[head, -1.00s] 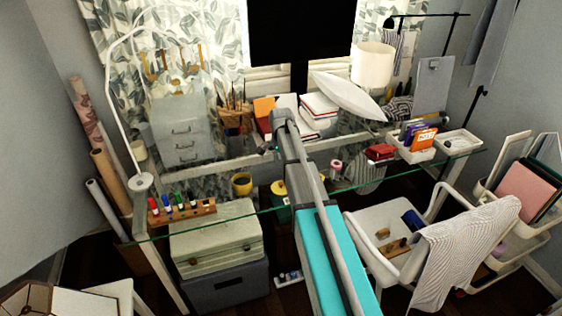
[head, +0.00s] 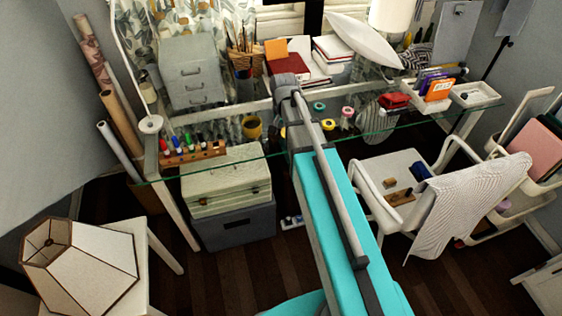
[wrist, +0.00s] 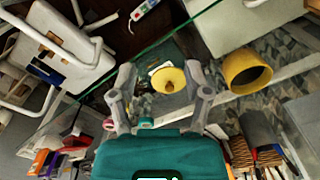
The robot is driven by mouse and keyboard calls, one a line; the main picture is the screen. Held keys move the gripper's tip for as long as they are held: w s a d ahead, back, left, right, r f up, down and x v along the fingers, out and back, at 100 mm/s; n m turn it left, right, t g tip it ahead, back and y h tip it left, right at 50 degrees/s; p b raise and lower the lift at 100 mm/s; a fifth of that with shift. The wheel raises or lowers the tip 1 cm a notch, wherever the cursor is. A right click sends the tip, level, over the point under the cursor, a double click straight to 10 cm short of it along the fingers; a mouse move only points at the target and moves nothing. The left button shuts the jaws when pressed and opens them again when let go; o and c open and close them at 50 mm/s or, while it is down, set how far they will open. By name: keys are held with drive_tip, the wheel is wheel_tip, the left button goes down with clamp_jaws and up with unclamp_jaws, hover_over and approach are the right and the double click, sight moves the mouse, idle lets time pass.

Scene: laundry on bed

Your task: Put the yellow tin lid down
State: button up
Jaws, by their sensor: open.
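The yellow tin lid (wrist: 170,80) with a small brown knob shows in the wrist view, between the two open fingers of my gripper (wrist: 161,72). A dark green tin (wrist: 165,52) shows right behind it; the lid appears to lie on this tin, but I cannot tell whether it is fully seated. I see no clear finger contact with the lid. In the head view only a yellow sliver of the lid (head: 283,132) shows beside my arm, which hides the gripper and most of the tin.
Tape rolls (head: 328,124) lie to the right. A marker rack (head: 195,153) is at the left, a brush holder (head: 243,65) behind. A white chair (head: 385,170) stands in front.

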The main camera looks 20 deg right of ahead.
drive_tip(key=s+a+n, duration=0.5)
drive_tip(key=s+n, duration=0.1)
drive_tip(key=s, duration=0.7)
drive_tip(key=shift+s+n, duration=0.2)
drive_tip(key=shift+n, duration=0.2)
